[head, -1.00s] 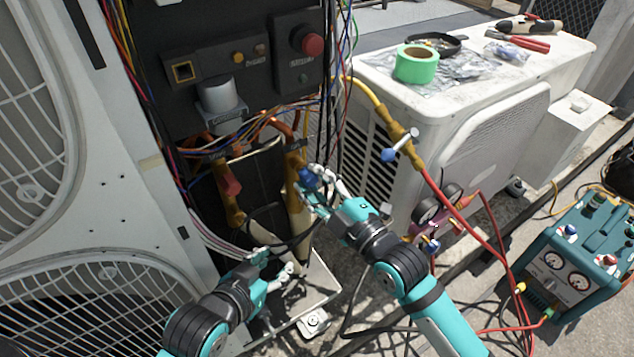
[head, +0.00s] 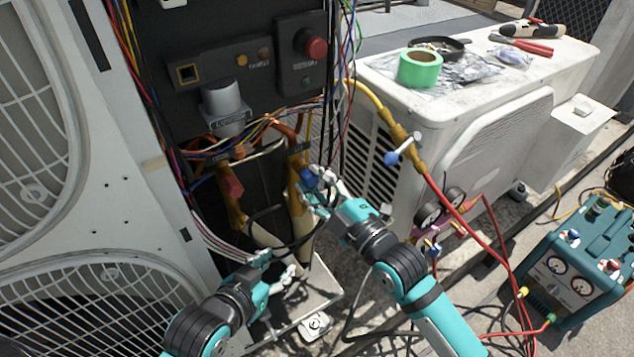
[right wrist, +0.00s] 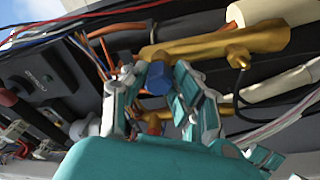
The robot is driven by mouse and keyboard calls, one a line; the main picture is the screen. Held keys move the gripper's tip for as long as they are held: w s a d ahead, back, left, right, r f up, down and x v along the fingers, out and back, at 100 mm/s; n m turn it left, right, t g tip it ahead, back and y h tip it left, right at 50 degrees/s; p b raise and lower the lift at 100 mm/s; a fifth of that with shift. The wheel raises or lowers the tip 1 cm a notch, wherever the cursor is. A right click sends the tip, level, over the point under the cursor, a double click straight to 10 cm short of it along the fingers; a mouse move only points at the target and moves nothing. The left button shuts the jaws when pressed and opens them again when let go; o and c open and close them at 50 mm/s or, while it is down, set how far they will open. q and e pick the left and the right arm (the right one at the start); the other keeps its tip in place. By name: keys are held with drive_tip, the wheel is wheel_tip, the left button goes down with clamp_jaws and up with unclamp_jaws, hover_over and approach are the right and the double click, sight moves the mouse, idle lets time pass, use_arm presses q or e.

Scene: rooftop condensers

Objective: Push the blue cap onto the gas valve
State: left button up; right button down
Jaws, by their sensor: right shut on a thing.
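The blue cap (head: 309,178) is at the fingertips of my right gripper (head: 318,188), beside the brass gas valve (head: 296,163) in the open cabinet. In the right wrist view the cap (right wrist: 158,79) sits between the two fingers of the right gripper (right wrist: 150,88), against or just in front of the brass valve body (right wrist: 215,42). I cannot tell whether it is seated on the valve. My left gripper (head: 278,268) is open and empty, lower down near the cabinet's bottom ledge.
Loose wires and black cables hang around both valves. A white condenser (head: 440,130) stands to the right, with green tape (head: 420,67) on top. Red hoses run to a teal machine (head: 580,260).

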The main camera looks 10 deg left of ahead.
drive_tip(key=shift+w+a, duration=0.25)
drive_tip(key=shift+w, duration=0.05)
idle(0.4)
drive_tip(key=c, duration=1)
unclamp_jaws()
